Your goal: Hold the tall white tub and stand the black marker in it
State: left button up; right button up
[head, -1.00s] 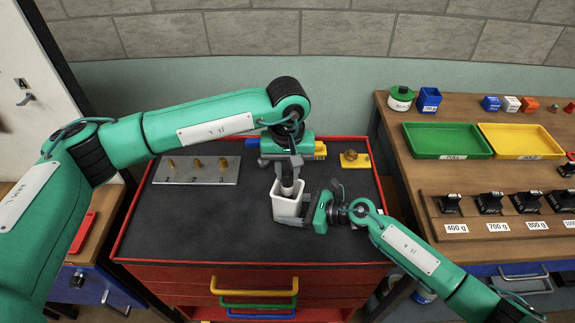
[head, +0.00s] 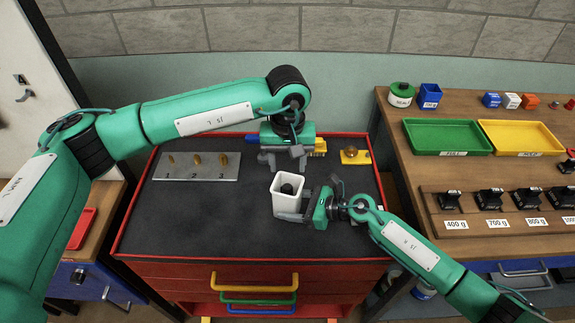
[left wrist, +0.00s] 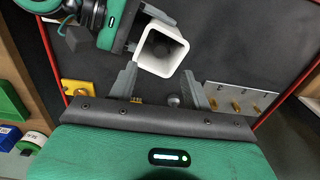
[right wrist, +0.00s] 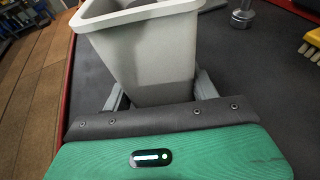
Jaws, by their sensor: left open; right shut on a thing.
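The tall white tub (head: 287,208) stands on the dark top of the red tool cabinet. My right gripper (head: 304,214) is shut on it from the right; the right wrist view shows the tub (right wrist: 150,50) between the fingers. The black marker (head: 287,189) is inside the tub, with only its dark end showing in the head view. In the left wrist view the tub's inside (left wrist: 170,47) is dark and the marker is hard to make out. My left gripper (head: 283,161) is open and empty, above and behind the tub, apart from the marker.
A metal plate with brass pegs (head: 197,166) lies left on the cabinet top. A yellow block with a brass knob (head: 355,157) and a yellow brush (head: 320,147) lie at the back. The right bench holds green (head: 447,138) and yellow trays (head: 521,139). The cabinet's front is clear.

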pick_arm(q)
notch_tip(320, 180, up, 10)
jog(key=shift+r, duration=0.15)
dwell(0.4)
pick_arm(e)
jog(key=o, duration=0.8)
jog(key=shift+o, duration=0.2)
jog(key=v, duration=1.2)
jog(key=shift+s, duration=0.15)
